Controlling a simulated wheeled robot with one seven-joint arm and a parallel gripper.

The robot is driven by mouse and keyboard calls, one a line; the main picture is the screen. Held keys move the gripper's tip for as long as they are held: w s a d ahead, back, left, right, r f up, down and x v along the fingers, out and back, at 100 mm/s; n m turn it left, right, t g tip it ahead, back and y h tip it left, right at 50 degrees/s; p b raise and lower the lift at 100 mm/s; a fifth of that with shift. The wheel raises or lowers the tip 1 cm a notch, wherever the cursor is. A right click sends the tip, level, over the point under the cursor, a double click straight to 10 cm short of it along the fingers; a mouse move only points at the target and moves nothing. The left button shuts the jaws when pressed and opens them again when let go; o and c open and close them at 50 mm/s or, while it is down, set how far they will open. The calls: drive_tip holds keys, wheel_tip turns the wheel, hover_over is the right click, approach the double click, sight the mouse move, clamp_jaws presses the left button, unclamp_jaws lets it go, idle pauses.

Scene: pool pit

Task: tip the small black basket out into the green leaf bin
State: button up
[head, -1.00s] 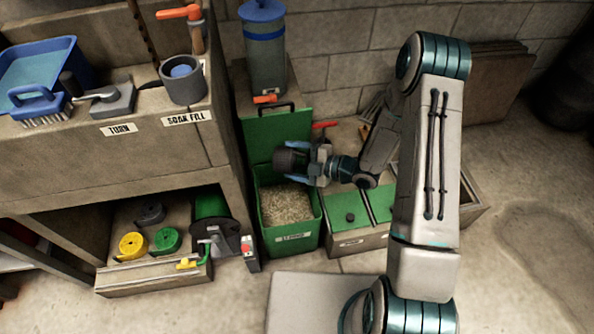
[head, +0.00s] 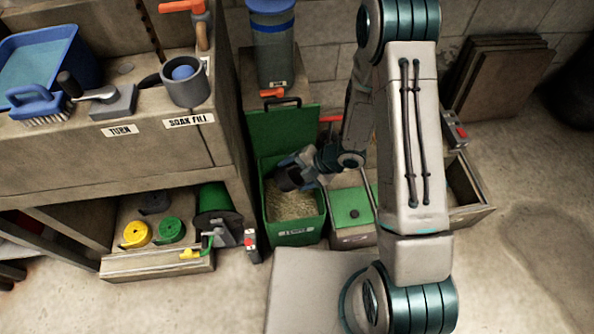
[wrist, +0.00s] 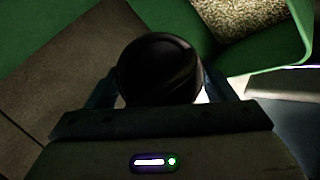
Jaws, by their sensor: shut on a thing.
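The green leaf bin (head: 295,238) stands on the floor with its lid up at the back and dry tan litter (head: 293,205) inside. My gripper (head: 290,172) is over the back part of the bin's opening, shut on the small black basket (head: 284,180). In the wrist view the basket (wrist: 160,68) is a dark round shape between the fingers. I cannot see into it, and its tilt is hard to tell. In the wrist view the litter (wrist: 258,28) shows at the top right.
Right of the bin is a box with a green lid (head: 350,205), then an open wooden box (head: 480,212). A blue-lidded canister (head: 275,50) stands behind. The stone bench (head: 120,165) is at left, with a low drawer (head: 160,264) of hose rolls beneath.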

sight(290, 169)
drive_tip(key=h, duration=0.2)
drive_tip(key=shift+a+r+h, duration=0.35)
drive_tip(key=shift+r+h, duration=0.05)
drive_tip(key=h, duration=0.1)
drive_tip(key=t+h+b, duration=0.1)
drive_tip(key=r+h, duration=0.1)
drive_tip(key=shift+s+a+n+h, duration=0.15)
drive_tip(key=shift+a+n+h, duration=0.15)
drive_tip(key=shift+n+h, duration=0.1)
drive_tip(key=shift+a+r+t+h+b, duration=0.1)
drive_tip(key=shift+r+t+h+b, duration=0.15)
drive_tip(key=shift+h, duration=0.35)
drive_tip(key=shift+a+r+t+h+b, duration=0.15)
drive_tip(key=shift+t+h+b, duration=0.1)
drive_tip(key=shift+h, duration=0.35)
drive_tip(key=shift+d+r, duration=0.1)
drive_tip(key=shift+h, duration=0.3)
